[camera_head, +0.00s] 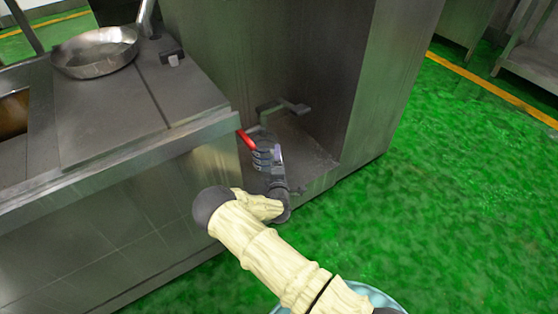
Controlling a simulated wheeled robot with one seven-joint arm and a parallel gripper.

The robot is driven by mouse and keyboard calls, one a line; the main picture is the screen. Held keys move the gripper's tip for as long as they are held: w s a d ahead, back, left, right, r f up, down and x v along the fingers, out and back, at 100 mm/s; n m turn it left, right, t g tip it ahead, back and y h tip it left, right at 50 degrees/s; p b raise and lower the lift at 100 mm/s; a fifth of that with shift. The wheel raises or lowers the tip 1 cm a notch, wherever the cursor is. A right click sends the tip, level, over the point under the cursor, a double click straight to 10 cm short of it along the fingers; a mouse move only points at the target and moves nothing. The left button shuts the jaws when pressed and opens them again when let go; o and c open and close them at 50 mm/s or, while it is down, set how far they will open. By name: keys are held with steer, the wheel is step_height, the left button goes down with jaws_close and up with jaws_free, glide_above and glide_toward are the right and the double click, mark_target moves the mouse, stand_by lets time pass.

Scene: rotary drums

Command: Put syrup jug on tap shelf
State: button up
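My gripper (262,143), dark grey, reaches into the open recess of a tall metal cabinet at the middle of the view. A small red part (246,139) shows at its left side, by the counter's corner. I cannot tell what the red part belongs to or whether the gripper holds it. The fingertips are too small and overlapped to show open or shut. The tap shelf seems to be the grey floor (313,160) of the recess, below a dark tap-like fitting (284,107). I cannot make out the syrup jug for certain.
A metal counter (95,110) stands close on the left, its edge near my gripper. A metal pan (97,54) and a small dark block (172,58) sit on it. The cabinet's side wall (390,90) bounds the recess on the right. Green floor (450,200) is clear at right.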

steer(key=shift+f+b, duration=0.5)
steer(key=shift+f, duration=0.5)
steer(key=shift+f+b, duration=0.45)
steer(key=shift+f, duration=0.15)
steer(key=o, duration=1.2)
steer(key=shift+s+r+p, duration=0.1)
steer(key=shift+s+p, duration=0.35)
steer(key=shift+s, duration=0.15)
steer(key=shift+s+d+p, duration=0.15)
steer(key=shift+s+p, duration=1.6)
steer(key=shift+s, duration=2.3)
steer(key=shift+s+d+p, duration=0.15)
steer(key=shift+s+p, duration=1.55)
steer(key=shift+s, duration=2.3)
